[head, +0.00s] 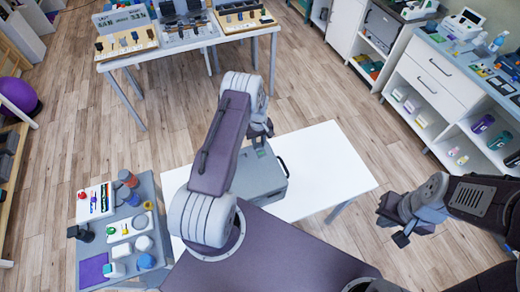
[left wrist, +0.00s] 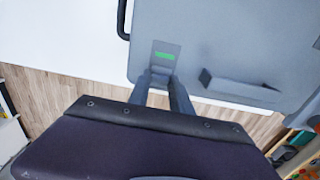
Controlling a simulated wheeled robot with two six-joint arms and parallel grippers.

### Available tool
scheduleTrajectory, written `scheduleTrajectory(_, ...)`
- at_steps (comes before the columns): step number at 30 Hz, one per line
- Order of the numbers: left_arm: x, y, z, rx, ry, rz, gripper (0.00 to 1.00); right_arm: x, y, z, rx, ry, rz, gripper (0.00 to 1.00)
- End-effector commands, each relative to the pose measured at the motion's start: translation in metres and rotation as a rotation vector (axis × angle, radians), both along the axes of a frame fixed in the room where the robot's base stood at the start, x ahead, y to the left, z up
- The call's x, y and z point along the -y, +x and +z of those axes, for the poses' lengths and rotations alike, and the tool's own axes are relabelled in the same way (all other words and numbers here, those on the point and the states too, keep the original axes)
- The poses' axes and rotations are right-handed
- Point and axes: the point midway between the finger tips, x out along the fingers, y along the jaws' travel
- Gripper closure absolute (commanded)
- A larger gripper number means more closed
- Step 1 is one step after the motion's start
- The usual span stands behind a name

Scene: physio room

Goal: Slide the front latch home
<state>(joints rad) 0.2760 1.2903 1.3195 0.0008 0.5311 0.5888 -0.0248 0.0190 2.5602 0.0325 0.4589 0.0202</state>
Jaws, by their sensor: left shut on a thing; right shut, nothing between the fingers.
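A grey case (head: 262,185) lies on the white table under my left arm, which hides part of it. It fills the upper right of the left wrist view (left wrist: 230,35). The front latch (left wrist: 166,52) is a small grey plate near the case's edge, with a green strip showing on it. My left gripper (head: 261,141) is at that edge of the case. In the left wrist view its fingers (left wrist: 163,84) are shut on the latch's near end. My right gripper (head: 400,222) is shut and empty, out over the floor to the right of the table.
The white table (head: 335,165) is clear to the right of the case. A dark handle (head: 283,167) is on the case's right side. A grey side table (head: 150,190) with bottles and tubs stands at left. A display table is at the back; shelves (head: 430,85) stand at right.

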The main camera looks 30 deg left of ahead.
Motion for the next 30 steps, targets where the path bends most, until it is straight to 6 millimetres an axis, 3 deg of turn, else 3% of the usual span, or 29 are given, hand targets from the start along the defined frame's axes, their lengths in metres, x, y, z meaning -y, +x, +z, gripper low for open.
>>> scheduleTrajectory(7, 0.0, -0.001, 0.001, -0.001, 0.001, -0.002, 1.0, 0.0, 0.0, 0.001, 0.0, 0.0, 0.0, 1.0)
scheduleTrajectory(8, 0.0, -0.001, 0.001, -0.001, 0.001, -0.002, 0.67, 0.0, 0.0, 0.001, 0.0, 0.0, 0.0, 1.0)
scheduleTrajectory(9, 0.0, 0.0, 0.001, -0.001, 0.001, -0.002, 0.55, 0.0, 0.0, 0.001, 0.0, 0.0, 0.0, 1.0)
scheduleTrajectory(10, 0.0, 0.0, 0.001, -0.001, 0.001, -0.002, 0.53, 0.0, 0.0, 0.001, 0.0, 0.0, 0.0, 1.0)
scheduleTrajectory(22, 0.0, 0.001, 0.008, 0.001, 0.001, -0.001, 0.53, 0.0, 0.0, -0.004, 0.001, 0.0, 0.0, 1.0)
scheduleTrajectory(30, -0.001, 0.001, 0.057, 0.006, 0.002, -0.001, 0.53, 0.0, 0.0, -0.029, 0.0, 0.0, 0.0, 1.0)
